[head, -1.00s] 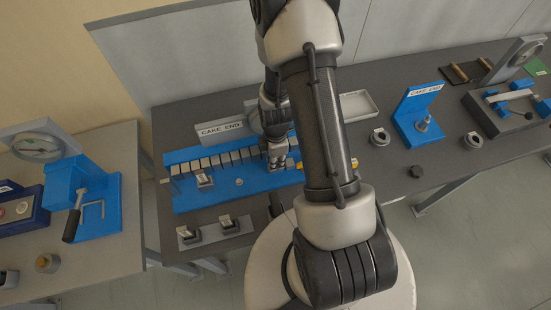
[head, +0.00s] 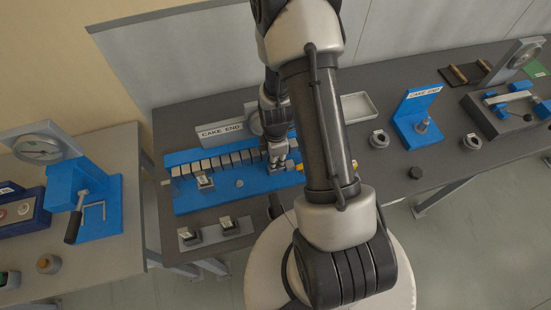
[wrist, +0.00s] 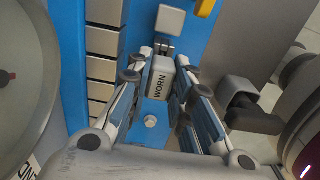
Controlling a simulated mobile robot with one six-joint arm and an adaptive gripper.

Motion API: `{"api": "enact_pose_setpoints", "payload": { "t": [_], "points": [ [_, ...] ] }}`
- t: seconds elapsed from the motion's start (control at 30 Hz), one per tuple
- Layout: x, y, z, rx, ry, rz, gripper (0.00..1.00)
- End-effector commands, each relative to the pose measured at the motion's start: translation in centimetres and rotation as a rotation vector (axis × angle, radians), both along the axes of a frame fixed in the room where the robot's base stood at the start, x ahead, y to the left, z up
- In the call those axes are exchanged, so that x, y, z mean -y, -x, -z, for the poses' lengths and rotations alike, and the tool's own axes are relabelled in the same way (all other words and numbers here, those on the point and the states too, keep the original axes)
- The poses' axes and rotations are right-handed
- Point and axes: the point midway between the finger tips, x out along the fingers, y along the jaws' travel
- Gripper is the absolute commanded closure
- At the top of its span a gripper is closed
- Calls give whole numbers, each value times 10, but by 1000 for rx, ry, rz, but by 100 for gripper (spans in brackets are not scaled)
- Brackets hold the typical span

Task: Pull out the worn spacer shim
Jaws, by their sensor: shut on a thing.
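The worn spacer shim (wrist: 159,82), a pale block marked WORN, sits between the fingers of my gripper (wrist: 160,84) in the wrist view. My gripper is shut on it, over the blue fixture. In the head view my gripper (head: 277,163) is at the right part of the blue fixture (head: 215,198), at the end of its row of metal blocks (head: 220,160). The shim is mostly hidden there by my gripper. Another pale block (wrist: 170,20) lies just beyond the held shim in the wrist view. Whether the shim is clear of its slot cannot be told.
A CAKE END sign (head: 220,131) and a dial stand behind the fixture. Small holders (head: 206,234) lie in front of it. To the right are a pale tray (head: 358,106), a ring part (head: 379,137) and a blue CAKE END stand (head: 417,115). Bare bench lies between them.

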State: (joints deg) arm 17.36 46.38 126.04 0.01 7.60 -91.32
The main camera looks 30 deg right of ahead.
Motion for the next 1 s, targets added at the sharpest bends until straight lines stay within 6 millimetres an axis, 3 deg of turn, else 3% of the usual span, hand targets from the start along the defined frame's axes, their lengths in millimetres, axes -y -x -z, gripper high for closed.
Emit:
{"api": "enact_pose_setpoints", "payload": {
  "t": [1.0],
  "points": [
    [0,0,-45,0,0,0,100]
  ]
}}
